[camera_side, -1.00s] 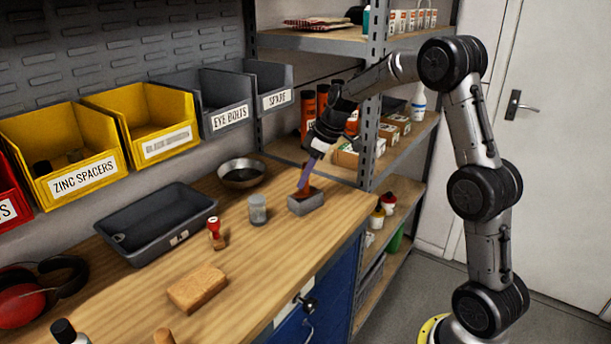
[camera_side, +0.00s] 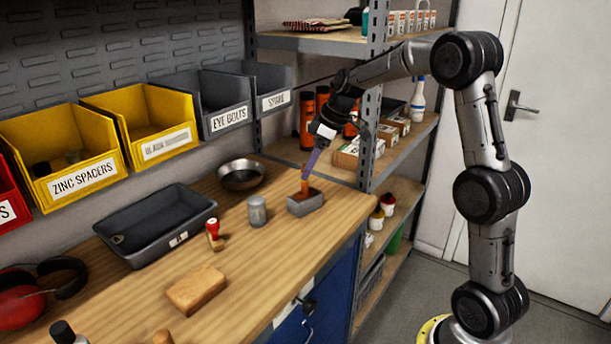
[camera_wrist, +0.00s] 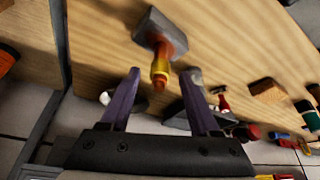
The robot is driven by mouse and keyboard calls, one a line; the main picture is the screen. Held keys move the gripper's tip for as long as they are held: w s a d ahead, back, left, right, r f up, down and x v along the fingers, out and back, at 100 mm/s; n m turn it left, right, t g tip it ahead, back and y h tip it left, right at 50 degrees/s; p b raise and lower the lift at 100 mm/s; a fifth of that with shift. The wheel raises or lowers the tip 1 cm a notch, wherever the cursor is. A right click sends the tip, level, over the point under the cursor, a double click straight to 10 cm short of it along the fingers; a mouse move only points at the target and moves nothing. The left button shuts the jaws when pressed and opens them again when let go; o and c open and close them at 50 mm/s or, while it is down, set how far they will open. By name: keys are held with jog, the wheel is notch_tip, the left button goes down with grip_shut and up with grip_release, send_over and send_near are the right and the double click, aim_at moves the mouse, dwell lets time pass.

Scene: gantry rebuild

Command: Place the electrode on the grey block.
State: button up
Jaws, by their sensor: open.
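The electrode (camera_side: 305,187) is a copper-orange piece standing roughly upright on the grey block (camera_side: 309,206), near the right end of the bench.
A small grey cylinder (camera_side: 257,211) stands left of the block, and a metal bowl (camera_side: 241,174) behind it. A red-topped stamp (camera_side: 213,232), a dark tray (camera_side: 158,224) and a tan block (camera_side: 196,290) are farther left. The shelf post (camera_side: 369,140) is close on the right.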

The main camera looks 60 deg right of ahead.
jog(key=v, duration=0.8)
jog(key=s+a+r+m+h, duration=0.1)
jog(key=s+a+r+m, duration=0.1)
jog(key=s+a, duration=0.85)
jog(key=s+a+f+m, duration=0.1)
jog(key=s+a+f, duration=0.2)
jog(key=s, duration=0.5)
jog(key=s+a+f+m+t, duration=0.1)
jog(key=s+a+f, duration=0.2)
jog(key=s, duration=0.4)
jog(key=shift+s+a+m+t+h, duration=0.3)
jog(key=shift+s+a+h, duration=0.1)
